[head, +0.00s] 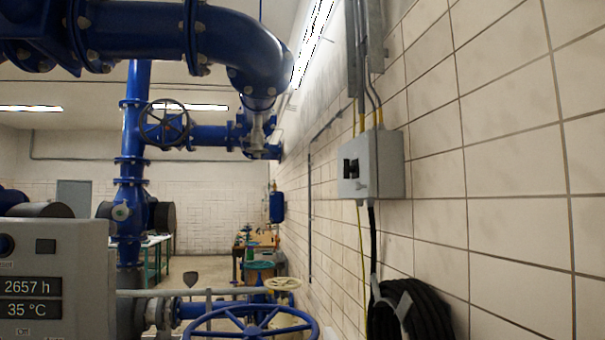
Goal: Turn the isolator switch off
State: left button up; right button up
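A grey switch box (385,166) is mounted on the tiled wall at right of centre in the head view. It has a black switch (351,168) on its front face, which is seen at a slant. The switch's exact position is too small to tell. Cables enter the box from above and leave it below. Neither of my grippers shows in the head view.
A grey panel (55,275) reading 2657 h and 35 °C stands at lower left. A blue handwheel (252,328) is at the bottom centre. A coiled black hose or cable (412,310) hangs below the box. Large blue pipes (150,30) run overhead.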

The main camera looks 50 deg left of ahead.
aim_at(347, 169)
jog(key=u, duration=1.1)
jog(key=i, duration=0.95)
jog(key=u, duration=0.95)
